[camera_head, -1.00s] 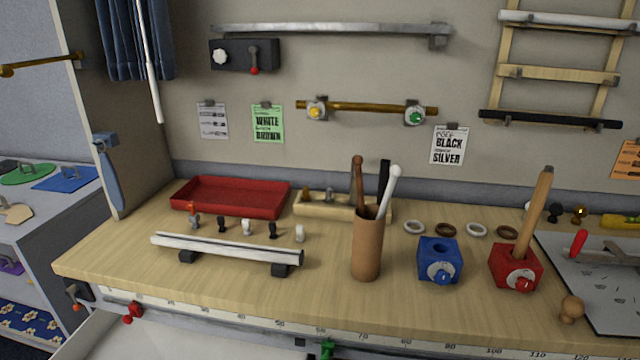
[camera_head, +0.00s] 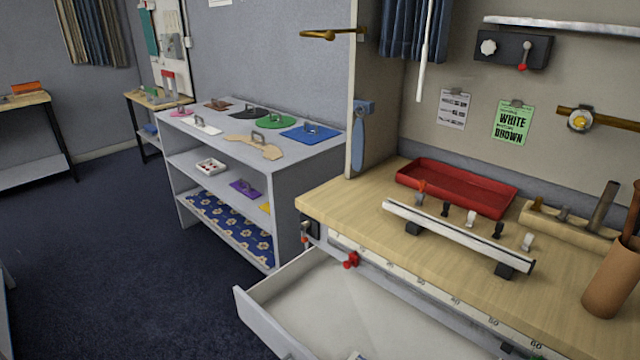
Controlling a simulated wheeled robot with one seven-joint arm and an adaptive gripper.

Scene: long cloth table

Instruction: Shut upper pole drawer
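A white drawer (camera_head: 340,300) stands pulled out under the wooden workbench, at the bottom middle of the head view. Its inside shows and looks mostly empty, with a small pale item at the lower edge of the picture. Its front panel runs along the lower left, and part of the drawer is cut off by the picture's bottom edge. Whether another drawer lies below it is hidden. My gripper is not in view.
The workbench (camera_head: 345,205) carries a red tray (camera_head: 455,190), a white rail (camera_head: 455,235) on dark blocks and a brown cup (camera_head: 612,280). A grey shelf unit (camera_head: 285,185) stands left of the bench. Dark carpet (camera_head: 110,255) is clear at left.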

